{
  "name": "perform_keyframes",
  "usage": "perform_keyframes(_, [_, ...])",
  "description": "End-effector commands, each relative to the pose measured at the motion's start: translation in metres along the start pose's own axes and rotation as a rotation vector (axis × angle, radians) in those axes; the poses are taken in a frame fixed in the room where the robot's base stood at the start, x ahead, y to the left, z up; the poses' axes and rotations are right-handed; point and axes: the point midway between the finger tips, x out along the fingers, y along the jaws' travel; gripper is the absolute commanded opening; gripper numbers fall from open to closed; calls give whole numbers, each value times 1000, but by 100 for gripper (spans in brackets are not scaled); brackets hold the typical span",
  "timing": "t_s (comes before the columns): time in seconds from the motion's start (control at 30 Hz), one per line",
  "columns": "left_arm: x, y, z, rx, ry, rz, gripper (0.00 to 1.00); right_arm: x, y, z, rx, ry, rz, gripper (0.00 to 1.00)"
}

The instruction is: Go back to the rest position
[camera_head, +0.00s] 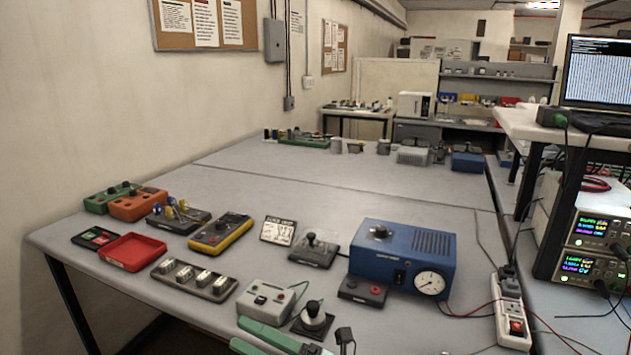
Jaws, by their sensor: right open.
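My left gripper is not in view. No sealed cylinder can be made out.
A blue box with a gauge (405,255), a black joystick (314,248), a grey switch strip (194,279), a red tray (132,251) and a yellow-edged meter (220,234) stand on the table. A power strip (511,311) with cables lies right. The table's middle is clear.

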Motion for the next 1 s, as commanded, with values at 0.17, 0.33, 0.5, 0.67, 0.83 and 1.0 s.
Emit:
perform_keyframes(0.17, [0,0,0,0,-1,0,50,-66,-36,28,388,-395,38,69])
perform_keyframes(0.33, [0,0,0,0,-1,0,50,-153,-85,33,742,-763,55,69])
perform_keyframes(0.5, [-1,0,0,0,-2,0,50,-244,-133,6,1052,-1094,59,69])
perform_keyframes(0.67, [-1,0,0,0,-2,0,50,-330,-169,-48,1320,-1403,58,69])
perform_keyframes(0.83, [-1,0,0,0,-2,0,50,-386,-184,-98,1496,-1618,56,69])
perform_keyframes(1.0, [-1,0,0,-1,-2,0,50,-404,-187,-117,1554,-1694,55,69])
